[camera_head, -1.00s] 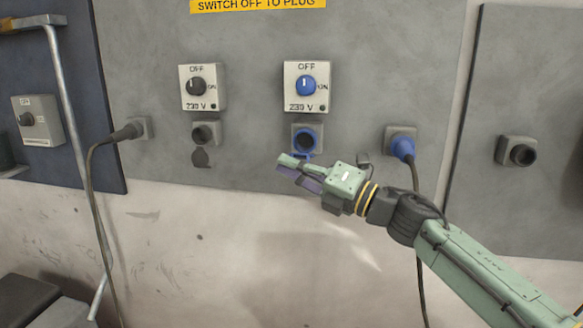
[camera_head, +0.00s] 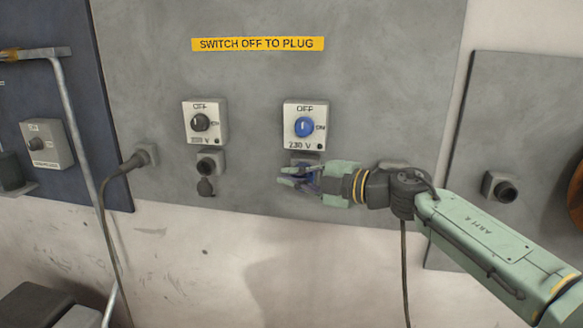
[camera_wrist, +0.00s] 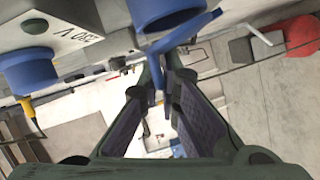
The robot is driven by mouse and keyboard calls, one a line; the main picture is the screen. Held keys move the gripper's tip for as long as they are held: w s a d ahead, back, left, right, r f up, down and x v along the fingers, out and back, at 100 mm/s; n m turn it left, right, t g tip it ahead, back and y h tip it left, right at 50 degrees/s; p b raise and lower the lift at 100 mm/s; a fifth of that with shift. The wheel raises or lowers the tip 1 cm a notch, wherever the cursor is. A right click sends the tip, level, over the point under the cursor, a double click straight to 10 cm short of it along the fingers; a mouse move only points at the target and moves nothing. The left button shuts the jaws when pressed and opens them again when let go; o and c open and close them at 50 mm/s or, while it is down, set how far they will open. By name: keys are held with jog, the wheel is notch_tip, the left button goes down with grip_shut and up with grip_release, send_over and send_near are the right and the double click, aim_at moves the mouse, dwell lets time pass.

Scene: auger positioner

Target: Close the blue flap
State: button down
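The blue flap (camera_wrist: 185,34) shows in the wrist view as a blue rim and strip beside the round blue socket (camera_wrist: 165,10), with a part running down between my fingertips. The flap stands away from the socket mouth. In the head view my gripper (camera_head: 284,176) is just below the blue-knob switch box and covers most of the socket and flap. In the wrist view my gripper (camera_wrist: 167,75) has its two fingers apart, one on each side of the blue part. I cannot tell whether they touch it.
The switch box with the blue knob (camera_head: 305,127) is right above my gripper. A box with a black knob (camera_head: 200,122) and a dark socket (camera_head: 209,163) with a hanging flap are to the left. A plugged-in cable (camera_head: 135,160) hangs further left. A yellow sign (camera_head: 258,44) is above.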

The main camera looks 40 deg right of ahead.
jog(key=shift+w+d+r+m+g+p, duration=0.2)
jog(key=shift+d+m+g+p, duration=0.15)
jog(key=shift+m, duration=0.3)
jog(key=shift+w+d+r+m+g+p, duration=0.15)
jog(key=shift+d+m+g, duration=0.2)
jog(key=shift+m, duration=0.3)
jog(key=shift+d+f, duration=0.1)
jog(key=c, duration=1.8)
grip_release()
